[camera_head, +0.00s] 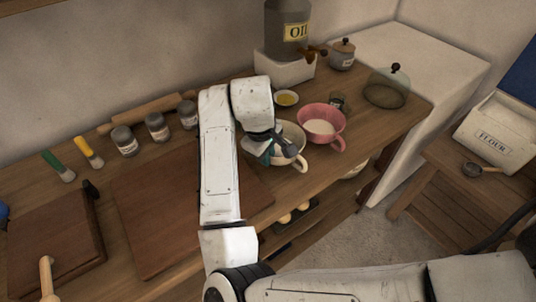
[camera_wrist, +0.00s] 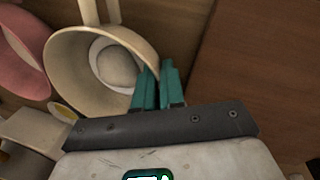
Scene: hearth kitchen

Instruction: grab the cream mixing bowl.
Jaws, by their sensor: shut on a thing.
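The cream mixing bowl (camera_head: 293,131) stands on the wooden counter, partly hidden by my arm in the head view. Its handle points toward the front right. In the wrist view the bowl (camera_wrist: 72,68) fills the upper left, with something pale in its bottom and its handle at the top edge. My gripper (camera_wrist: 158,75) has teal fingers, shut on the bowl's wall at the rim, one finger on each side. In the head view my gripper (camera_head: 263,150) is at the bowl's left side. Whether the bowl is lifted cannot be told.
A pink bowl (camera_head: 322,123) stands close to the right. A small dish (camera_head: 286,98) with yellow contents is behind. A glass cloche (camera_head: 387,88) and an oil container (camera_head: 289,30) are farther back. A large brown board (camera_head: 160,215) lies left of my arm. The counter's front edge is near.

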